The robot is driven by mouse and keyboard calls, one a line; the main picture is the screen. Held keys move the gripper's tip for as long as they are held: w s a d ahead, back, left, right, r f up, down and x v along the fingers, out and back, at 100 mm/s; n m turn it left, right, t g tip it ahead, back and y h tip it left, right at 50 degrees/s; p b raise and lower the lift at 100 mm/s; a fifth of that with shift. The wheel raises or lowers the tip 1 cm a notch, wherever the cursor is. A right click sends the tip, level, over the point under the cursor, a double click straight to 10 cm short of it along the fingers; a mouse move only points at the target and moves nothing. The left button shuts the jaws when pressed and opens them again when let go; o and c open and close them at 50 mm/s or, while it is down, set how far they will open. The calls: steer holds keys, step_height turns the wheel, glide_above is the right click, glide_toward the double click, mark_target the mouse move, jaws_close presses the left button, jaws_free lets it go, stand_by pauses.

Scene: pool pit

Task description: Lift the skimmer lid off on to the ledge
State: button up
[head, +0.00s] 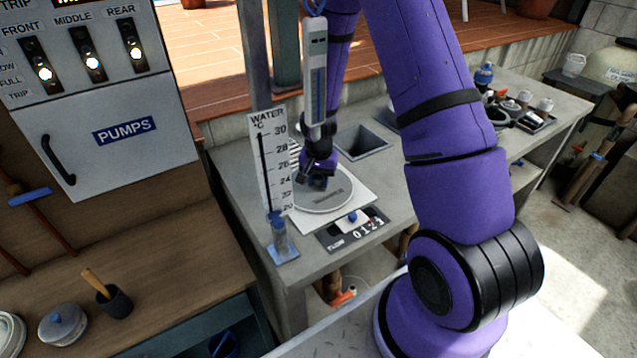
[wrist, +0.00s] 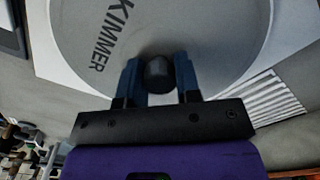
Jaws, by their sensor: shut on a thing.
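The skimmer lid (head: 330,196) is a round grey disc lying on a pale square plate (head: 362,207) on the concrete bench. In the wrist view the lid (wrist: 215,28) fills the top and shows dark "KIMMER" lettering. My gripper (head: 318,180) is over the lid's far part. In the wrist view my gripper (wrist: 158,72) has its two blue fingers on either side of a dark round knob (wrist: 158,75) on the lid, shut on it. The lid looks flat; I cannot tell whether it is raised off the plate. The ledge is not clearly identifiable.
A water thermometer board (head: 270,160) stands close left of the lid. A counter panel (head: 352,229) lies in front of it. A square opening (head: 362,142) is behind it. Small bottles and a tray (head: 520,112) sit at the bench's right end.

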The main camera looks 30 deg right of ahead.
mark_target(319, 178)
step_height(319, 178, up, 10)
steer(key=shift+f, duration=0.15)
stand_by(0.3)
